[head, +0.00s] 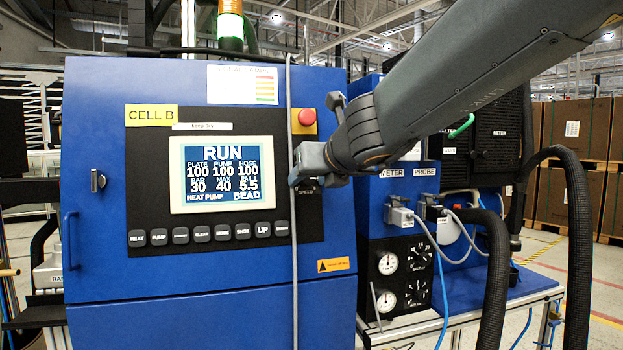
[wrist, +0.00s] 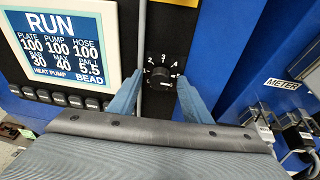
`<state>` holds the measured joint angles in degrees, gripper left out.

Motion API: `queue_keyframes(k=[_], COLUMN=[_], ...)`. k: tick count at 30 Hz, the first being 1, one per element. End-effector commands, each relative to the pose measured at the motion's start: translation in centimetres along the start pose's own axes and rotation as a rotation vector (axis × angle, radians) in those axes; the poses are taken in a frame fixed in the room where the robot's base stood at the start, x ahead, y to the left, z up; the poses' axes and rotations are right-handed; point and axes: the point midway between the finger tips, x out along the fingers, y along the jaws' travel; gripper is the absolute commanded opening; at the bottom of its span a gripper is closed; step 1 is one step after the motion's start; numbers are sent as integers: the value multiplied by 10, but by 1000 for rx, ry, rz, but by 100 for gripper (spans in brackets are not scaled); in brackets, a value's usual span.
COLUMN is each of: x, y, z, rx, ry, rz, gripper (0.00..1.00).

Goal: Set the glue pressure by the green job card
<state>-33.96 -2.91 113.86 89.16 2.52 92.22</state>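The screen (head: 221,172) on the blue cabinet reads RUN, with plate, pump and hose at 100, bar 30, max 40 and pail 5.5. It also shows in the wrist view (wrist: 62,45). A black knob (wrist: 160,72) with a numbered scale sits on the panel right of the screen; my arm mostly hides it in the head view, above a SPEED label (head: 306,191). My gripper (wrist: 160,86) is open, its blue fingers apart on either side of the knob; contact is not clear. In the head view my gripper (head: 306,168) is at the panel's right edge. I make out no green job card.
A row of dark buttons (head: 210,234) runs below the screen. A red stop button (head: 306,117) sits above my gripper. Two gauges (head: 387,263) with dials beside them, and METER and PROBE plugs (head: 400,214), are to the right. A grey cable hangs down the panel; black hoses hang at right.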

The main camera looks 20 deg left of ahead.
Motion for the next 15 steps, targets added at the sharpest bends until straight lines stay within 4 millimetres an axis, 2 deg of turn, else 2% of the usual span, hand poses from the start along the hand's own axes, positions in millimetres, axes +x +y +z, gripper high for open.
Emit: queue_keyframes(k=[5,15], x=[-7,-60], y=[0,0], z=[1,2], rx=[0,-1], ry=[-1,-1], rz=[0,-1], gripper=[45,45])
